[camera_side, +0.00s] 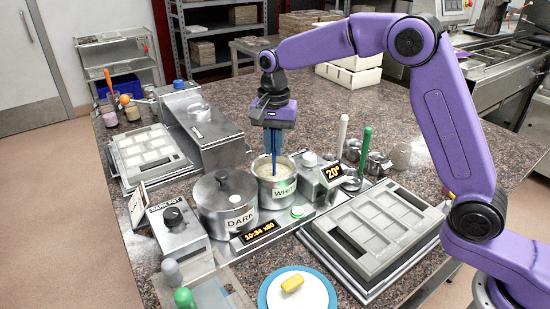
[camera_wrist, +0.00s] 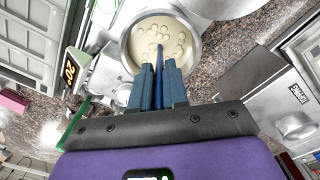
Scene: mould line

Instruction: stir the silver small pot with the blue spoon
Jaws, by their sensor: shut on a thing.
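The silver small pot (camera_side: 281,194), labelled WHITE, stands open on the warmer unit, right of the lidded pot. Creamy white contents with several round pale pieces show inside it in the wrist view, where its rim (camera_wrist: 197,58) is near the top. My gripper (camera_side: 273,140) is above the pot, pointing down. Its two fingers (camera_wrist: 158,72) are shut on the blue spoon (camera_wrist: 159,58), which also shows in the side view (camera_side: 274,166). The spoon's handle stands nearly upright over the pot, and its lower end reaches into the contents, hiding its bowl.
A lidded pot labelled DARK (camera_side: 223,196) stands close on the left. A sign reading 20° (camera_side: 333,171) and a green-handled utensil (camera_side: 362,160) stand on the right. A grey mould tray (camera_side: 395,205) and a blue-rimmed plate (camera_side: 267,292) lie nearer the front.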

